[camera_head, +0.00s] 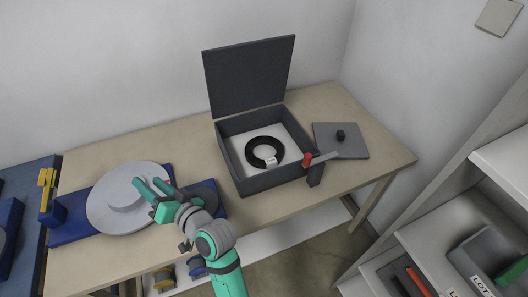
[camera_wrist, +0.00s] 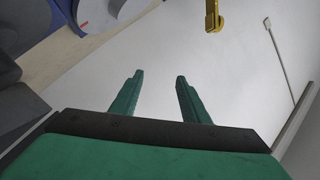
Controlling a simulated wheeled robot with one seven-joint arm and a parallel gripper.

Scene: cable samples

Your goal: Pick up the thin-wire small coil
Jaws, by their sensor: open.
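My gripper (camera_head: 147,184) is open and empty, with its green fingers over a pale round disc (camera_head: 103,212) at the left of the table. In the wrist view the two fingers (camera_wrist: 159,76) stand apart with nothing between them. A black ring-shaped coil (camera_head: 263,152) with a white tag lies on the pale floor of an open dark grey box (camera_head: 234,171), to the right of my gripper. I cannot tell whether this is the thin-wire small coil. Small yellow (camera_head: 165,281) and blue (camera_head: 196,265) round items show partly under the table; their kind is unclear.
The box lid (camera_head: 248,76) stands raised at the back. A red-tipped lever (camera_head: 320,159) is at the box's front right corner. A grey plate with a black knob (camera_head: 341,136) lies right of it. Shelves with a bin (camera_head: 480,252) stand at the right.

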